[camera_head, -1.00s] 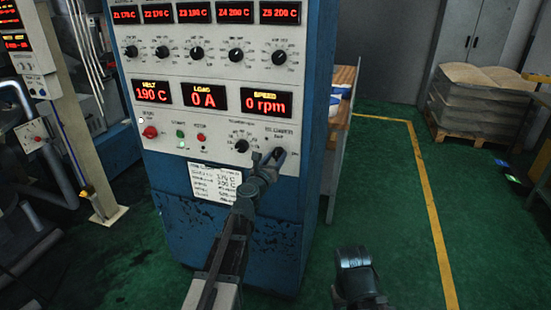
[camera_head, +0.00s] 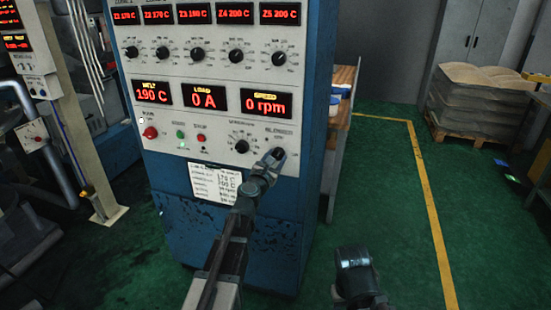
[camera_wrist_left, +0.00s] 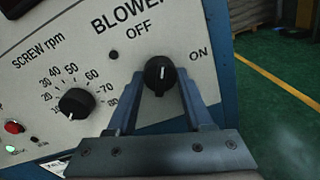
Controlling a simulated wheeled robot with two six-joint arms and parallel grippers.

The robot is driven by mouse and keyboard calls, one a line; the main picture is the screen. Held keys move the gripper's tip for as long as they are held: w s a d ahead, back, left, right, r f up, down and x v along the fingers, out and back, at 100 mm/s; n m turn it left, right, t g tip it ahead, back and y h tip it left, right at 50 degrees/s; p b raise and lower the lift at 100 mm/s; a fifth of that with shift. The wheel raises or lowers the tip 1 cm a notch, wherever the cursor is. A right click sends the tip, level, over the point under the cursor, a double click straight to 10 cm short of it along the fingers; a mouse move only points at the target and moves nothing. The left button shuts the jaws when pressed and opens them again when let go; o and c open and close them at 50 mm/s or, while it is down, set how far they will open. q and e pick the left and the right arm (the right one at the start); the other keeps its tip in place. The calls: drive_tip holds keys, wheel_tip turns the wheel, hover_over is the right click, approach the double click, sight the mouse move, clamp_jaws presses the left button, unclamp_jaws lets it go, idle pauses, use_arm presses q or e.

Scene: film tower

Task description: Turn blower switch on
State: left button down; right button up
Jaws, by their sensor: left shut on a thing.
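The blower switch is a black knob (camera_wrist_left: 160,75) on the white front panel, between the printed words OFF and ON in the left wrist view. Its white pointer line stands about upright in that view, between the two words. My left gripper (camera_wrist_left: 161,88) is shut on the knob, with one finger on each side. In the head view, my left gripper (camera_head: 273,158) is at the panel's lower right and hides most of the knob. My right gripper (camera_head: 354,260) shows at the bottom, away from the panel; its jaw state is unclear.
The blue control cabinet (camera_head: 235,225) carries red displays and several other knobs. The screw rpm knob (camera_wrist_left: 76,103) is left of the blower switch. A wooden bench (camera_head: 341,115) stands right of the cabinet, and stacked sacks (camera_head: 490,95) lie on a pallet. Green floor is open at right.

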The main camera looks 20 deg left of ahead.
use_arm(q)
drive_tip(key=m, duration=0.6)
drive_tip(key=shift+d, duration=0.1)
drive_tip(key=shift+m+y, duration=0.3)
drive_tip(key=shift+m, duration=2.7)
use_arm(e)
drive_tip(key=shift+r, duration=0.2)
use_arm(q)
drive_tip(key=shift+c, duration=1.5)
unclamp_jaws()
drive_tip(key=shift+s, duration=0.1)
